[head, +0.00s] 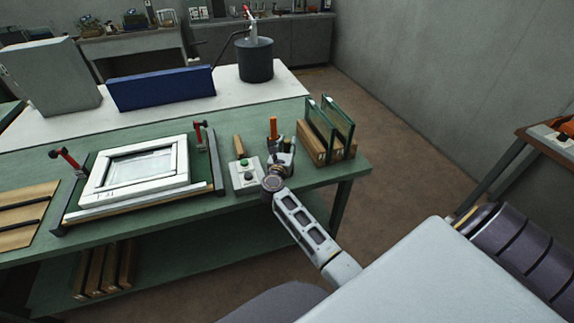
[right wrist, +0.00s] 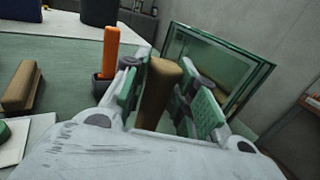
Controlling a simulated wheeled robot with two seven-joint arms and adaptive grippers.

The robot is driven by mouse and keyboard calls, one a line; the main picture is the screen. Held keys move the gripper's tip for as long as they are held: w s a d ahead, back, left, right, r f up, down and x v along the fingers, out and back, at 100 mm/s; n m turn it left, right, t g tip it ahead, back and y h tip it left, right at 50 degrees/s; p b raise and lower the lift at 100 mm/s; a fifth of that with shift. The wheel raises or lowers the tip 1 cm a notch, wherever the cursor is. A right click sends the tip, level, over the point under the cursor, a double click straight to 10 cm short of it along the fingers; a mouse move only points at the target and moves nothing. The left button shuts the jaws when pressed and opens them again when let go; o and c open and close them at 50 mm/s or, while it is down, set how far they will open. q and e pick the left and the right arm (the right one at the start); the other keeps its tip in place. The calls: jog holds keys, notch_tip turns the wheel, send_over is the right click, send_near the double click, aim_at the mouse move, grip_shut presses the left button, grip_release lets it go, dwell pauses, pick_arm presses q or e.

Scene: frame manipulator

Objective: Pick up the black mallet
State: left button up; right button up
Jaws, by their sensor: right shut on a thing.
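My right gripper (head: 284,156) is at the right part of the green bench. In the right wrist view its fingers (right wrist: 165,95) are shut around an upright brown wooden handle (right wrist: 158,82). The lower end of this handle is hidden behind the gripper, so I cannot tell whether it belongs to the black mallet. Just left of the fingers, an orange handle (right wrist: 111,48) stands up from a small dark block or holder (right wrist: 102,86). The orange handle also shows in the head view (head: 273,126). My left gripper is not in view.
Glass panes in a wooden rack (head: 335,130) stand close right of the gripper. A white button box (head: 245,176) and a wooden block (head: 239,146) are to the left. Further left is a white frame (head: 138,170) in a clamping fixture. The bench's right edge (head: 365,168) is near.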

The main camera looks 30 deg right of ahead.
jog(key=shift+r, duration=0.15)
jog(key=shift+r, duration=4.9)
